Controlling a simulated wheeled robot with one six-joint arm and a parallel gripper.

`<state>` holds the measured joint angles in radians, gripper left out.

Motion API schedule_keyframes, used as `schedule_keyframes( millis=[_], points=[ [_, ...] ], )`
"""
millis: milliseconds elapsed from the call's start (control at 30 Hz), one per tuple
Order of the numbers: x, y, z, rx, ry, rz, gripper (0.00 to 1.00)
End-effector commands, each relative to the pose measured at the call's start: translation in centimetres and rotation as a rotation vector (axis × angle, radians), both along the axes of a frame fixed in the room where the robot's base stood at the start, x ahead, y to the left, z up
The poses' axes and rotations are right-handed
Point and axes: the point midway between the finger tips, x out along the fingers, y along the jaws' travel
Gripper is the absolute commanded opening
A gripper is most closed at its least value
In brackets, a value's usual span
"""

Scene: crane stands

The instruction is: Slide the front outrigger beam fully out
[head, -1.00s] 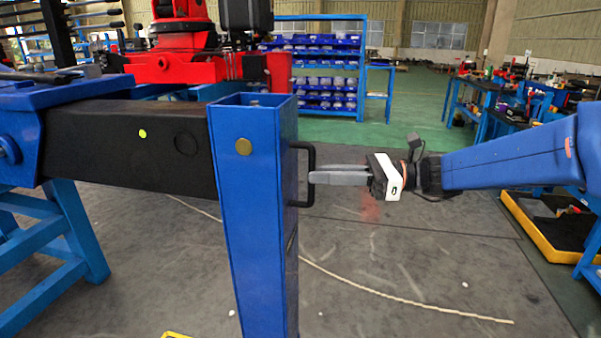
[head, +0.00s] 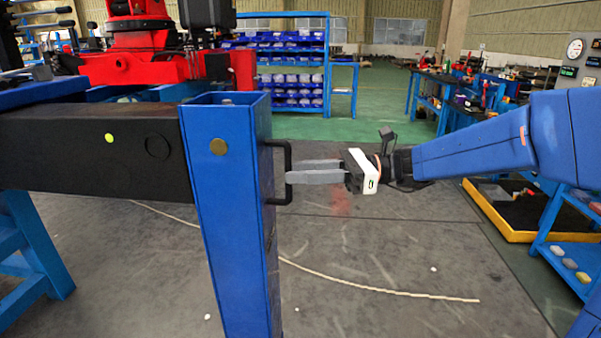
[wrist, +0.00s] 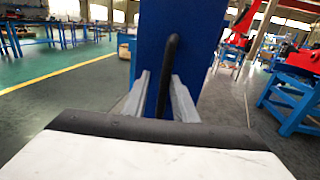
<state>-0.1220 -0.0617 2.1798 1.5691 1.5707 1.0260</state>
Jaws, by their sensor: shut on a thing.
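The black outrigger beam (head: 90,150) runs level from the left edge of the head view to a blue upright leg (head: 228,200) at its outer end. A yellow-green dot and a dark ring mark its side. A black bar handle (head: 288,158) sits on the right face of the leg. My gripper (head: 290,175) comes from the right, its grey fingers shut on the handle. In the wrist view the handle (wrist: 169,65) stands upright between the two fingers (wrist: 160,100), in front of the blue leg (wrist: 190,40). The beam's inner end is out of view.
A red crane body (head: 160,68) stands behind the beam. A blue shelf with bins (head: 292,88) is at the back. A yellow-edged tray (head: 510,205) and workbenches (head: 445,95) stand right. The floor (head: 370,245) right of the leg is mostly clear.

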Motion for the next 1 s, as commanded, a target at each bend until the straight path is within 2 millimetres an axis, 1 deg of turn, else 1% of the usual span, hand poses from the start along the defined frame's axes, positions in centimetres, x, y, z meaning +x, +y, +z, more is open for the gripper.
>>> schedule_keyframes(
  millis=[767, 867, 1000],
  points=[
    [0.2, -0.2, 0.1, 0.002, -0.001, -0.004, 0.2],
    [0.3, -0.6, 0.1, 0.002, -0.001, -0.005, 0.2],
    [0.6, -2.1, 0.1, 0.002, -0.001, -0.008, 0.2]
  ],
)
